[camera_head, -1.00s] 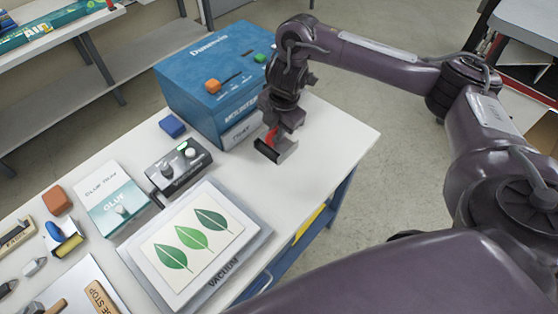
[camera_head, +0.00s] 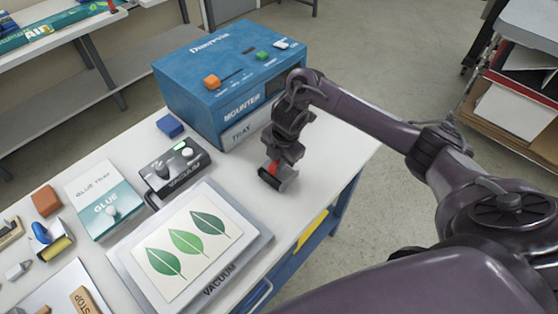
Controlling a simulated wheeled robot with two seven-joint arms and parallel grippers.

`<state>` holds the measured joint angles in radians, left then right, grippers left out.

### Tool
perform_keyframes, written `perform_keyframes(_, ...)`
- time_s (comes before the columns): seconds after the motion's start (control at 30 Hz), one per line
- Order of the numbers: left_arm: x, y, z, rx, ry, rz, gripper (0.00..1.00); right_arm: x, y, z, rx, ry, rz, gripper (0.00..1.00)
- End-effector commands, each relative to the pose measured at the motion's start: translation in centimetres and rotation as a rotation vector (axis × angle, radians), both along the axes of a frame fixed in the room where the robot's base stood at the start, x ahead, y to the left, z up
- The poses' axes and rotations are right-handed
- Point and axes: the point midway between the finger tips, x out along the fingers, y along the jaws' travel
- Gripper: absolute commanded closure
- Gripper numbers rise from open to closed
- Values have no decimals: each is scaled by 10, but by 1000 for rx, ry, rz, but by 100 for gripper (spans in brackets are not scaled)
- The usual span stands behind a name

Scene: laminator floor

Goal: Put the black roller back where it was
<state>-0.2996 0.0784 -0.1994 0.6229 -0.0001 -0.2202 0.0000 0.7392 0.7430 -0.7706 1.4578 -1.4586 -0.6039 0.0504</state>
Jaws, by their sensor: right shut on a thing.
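My right gripper (camera_head: 281,168) is low over the white table's right part, in front of the blue mounter. It is shut on a small tool with a red part and a dark, blocky end, which I take to be the black roller (camera_head: 270,180). The gripper hides part of it, and I cannot tell whether it touches the tabletop. Another roller (camera_head: 50,240), with a blue handle and a yellow roll, lies at the far left. My left gripper is out of view.
The blue mounter (camera_head: 188,85) stands at the back. A vacuum control box (camera_head: 174,170), a vacuum board (camera_head: 262,245) with a leaf print (camera_head: 186,242), a glue box (camera_head: 97,192) and a blue block (camera_head: 170,125) fill the middle. Bare tabletop (camera_head: 315,190) lies right of the gripper.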

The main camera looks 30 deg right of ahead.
Motion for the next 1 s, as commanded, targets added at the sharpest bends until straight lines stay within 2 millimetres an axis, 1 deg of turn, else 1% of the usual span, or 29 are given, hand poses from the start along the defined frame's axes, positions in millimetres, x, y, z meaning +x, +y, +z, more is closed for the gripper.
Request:
perform_keyframes(0.1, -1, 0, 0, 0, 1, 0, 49, 0, 0, 0, 0, -1, 0, 100)
perform_keyframes(0.57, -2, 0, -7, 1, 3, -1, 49, -2, 0, -15, -2, 6, -1, 100)
perform_keyframes(0.6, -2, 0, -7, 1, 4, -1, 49, -3, -1, -16, -3, 8, 0, 83)
perform_keyframes(0.77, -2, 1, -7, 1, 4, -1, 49, -3, -1, -17, -4, 10, 0, 62)
perform_keyframes(1.0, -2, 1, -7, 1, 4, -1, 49, -5, -1, -18, -4, 14, 1, 62)
